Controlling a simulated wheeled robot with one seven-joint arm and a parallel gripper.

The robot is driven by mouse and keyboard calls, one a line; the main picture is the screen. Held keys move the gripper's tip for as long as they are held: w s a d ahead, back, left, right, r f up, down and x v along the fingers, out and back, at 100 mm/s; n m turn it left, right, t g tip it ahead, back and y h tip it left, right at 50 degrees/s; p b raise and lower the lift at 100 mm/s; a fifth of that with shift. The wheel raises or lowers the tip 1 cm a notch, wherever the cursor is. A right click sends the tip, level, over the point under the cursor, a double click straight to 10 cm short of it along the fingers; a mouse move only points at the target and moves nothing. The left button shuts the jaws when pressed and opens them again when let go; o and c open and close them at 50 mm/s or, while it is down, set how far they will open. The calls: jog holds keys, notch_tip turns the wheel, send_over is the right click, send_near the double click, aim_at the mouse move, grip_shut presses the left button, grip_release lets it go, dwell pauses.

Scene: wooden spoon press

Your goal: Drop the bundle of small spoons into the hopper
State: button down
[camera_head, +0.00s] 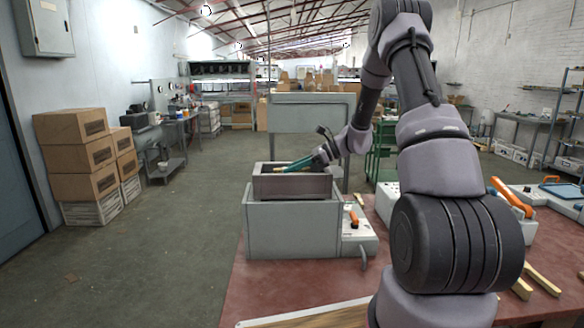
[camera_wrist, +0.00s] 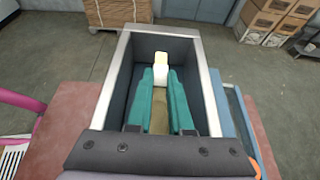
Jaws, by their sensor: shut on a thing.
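My gripper (camera_head: 287,166) is over the open top of the hopper (camera_head: 292,186), the dark box on top of the grey machine. In the wrist view its two teal fingers (camera_wrist: 160,80) point into the hopper's opening, inside the pale rim (camera_wrist: 213,105). A pale bundle of small spoons with a yellowish end (camera_wrist: 161,60) is held between the fingertips. The fingers hide much of the bundle, and single spoons cannot be told apart. I cannot tell how far the bundle is below the rim.
The grey press body (camera_head: 290,230) stands on a reddish table (camera_head: 240,285). A control box with an orange lever (camera_head: 354,217) is at its right. Wooden pieces (camera_head: 540,280) lie on the table at right. Cardboard boxes (camera_head: 80,155) are stacked by the left wall.

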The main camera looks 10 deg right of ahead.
jog(key=shift+s+f, duration=0.1)
jog(key=shift+f, duration=0.15)
jog(key=c, duration=0.8)
grip_release()
jog(key=shift+f, duration=0.15)
